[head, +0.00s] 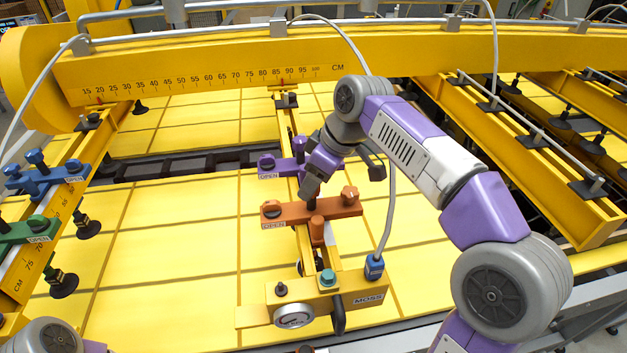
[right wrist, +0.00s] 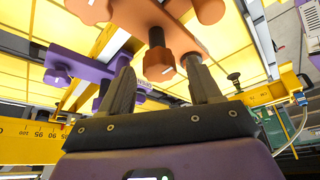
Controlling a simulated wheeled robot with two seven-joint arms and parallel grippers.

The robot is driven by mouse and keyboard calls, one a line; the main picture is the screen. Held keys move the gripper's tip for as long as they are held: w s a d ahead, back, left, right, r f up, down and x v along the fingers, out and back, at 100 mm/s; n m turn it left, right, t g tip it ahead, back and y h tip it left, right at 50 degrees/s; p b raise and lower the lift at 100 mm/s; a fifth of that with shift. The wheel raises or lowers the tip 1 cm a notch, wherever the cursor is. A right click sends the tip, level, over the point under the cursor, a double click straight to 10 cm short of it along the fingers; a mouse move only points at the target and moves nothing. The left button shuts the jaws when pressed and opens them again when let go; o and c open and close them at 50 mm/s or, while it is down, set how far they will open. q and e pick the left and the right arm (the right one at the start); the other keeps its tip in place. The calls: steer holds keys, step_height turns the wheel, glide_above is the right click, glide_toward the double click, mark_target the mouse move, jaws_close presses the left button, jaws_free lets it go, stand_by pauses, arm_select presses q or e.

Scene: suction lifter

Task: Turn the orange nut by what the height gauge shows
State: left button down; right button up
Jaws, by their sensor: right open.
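The orange nut (right wrist: 161,66) is a hex head on a dark threaded stud, standing off an orange bar (right wrist: 150,22) in the right wrist view. In the head view the orange bar (head: 325,212) lies across a yellow beam with an OPEN label, and my gripper hides the nut. My right gripper (head: 309,192) is open above the bar's middle. In the wrist view its two fingers (right wrist: 162,78) stand either side of the nut; I cannot tell whether they touch it. A round dial gauge (head: 294,316) is on the yellow MOSS block; its reading is too small to make out. My left gripper is out of view.
A purple bar (head: 270,167) lies just behind the orange one. Blue (head: 44,180) and green (head: 28,233) bars sit on the left beam. A long yellow rail (head: 200,78) with a CM scale crosses the back. A blue hose fitting (head: 374,267) stands right of the block.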

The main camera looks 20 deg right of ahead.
steer(key=shift+w+f, duration=0.15)
steer(key=shift+f, duration=0.25)
steer(key=c, duration=1)
steer(key=shift+a, duration=0.1)
steer(key=shift+c, duration=0.2)
steer(key=shift+r+m, duration=0.1)
steer(key=shift+m, duration=0.3)
